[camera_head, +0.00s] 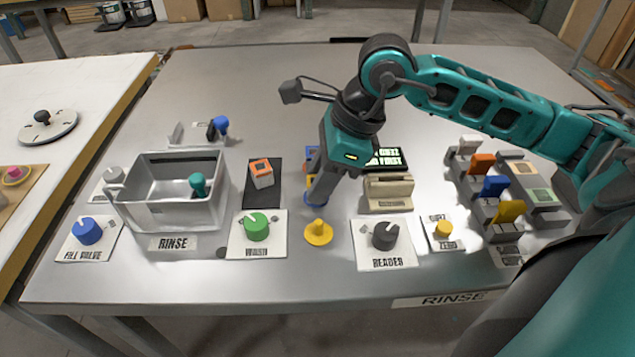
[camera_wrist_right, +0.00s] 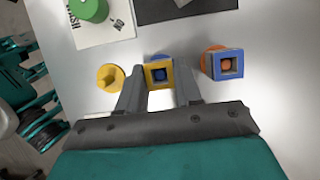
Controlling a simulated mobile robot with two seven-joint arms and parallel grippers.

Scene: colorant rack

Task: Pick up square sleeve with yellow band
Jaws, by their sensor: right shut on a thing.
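The square sleeve with a yellow band (camera_wrist_right: 147,74) shows in the right wrist view as a yellow square rim with a blue peg top (camera_wrist_right: 159,75) inside its opening. My right gripper (camera_wrist_right: 160,92) is shut on this sleeve, one finger on each side. In the head view my right gripper (camera_head: 316,192) points down over a blue base (camera_head: 314,204) and hides most of the sleeve. I cannot tell whether the sleeve is seated or slightly raised. A second square sleeve, with a blue band (camera_wrist_right: 240,66), stands around an orange peg beside it. My left gripper is not in view.
An empty yellow peg stand (camera_head: 318,233) is close in front of my right gripper. An orange-topped block (camera_head: 261,173) sits on a black mat left of it. The reader (camera_head: 388,193) is close on the right. A metal rinse bin (camera_head: 140,214) is farther left.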

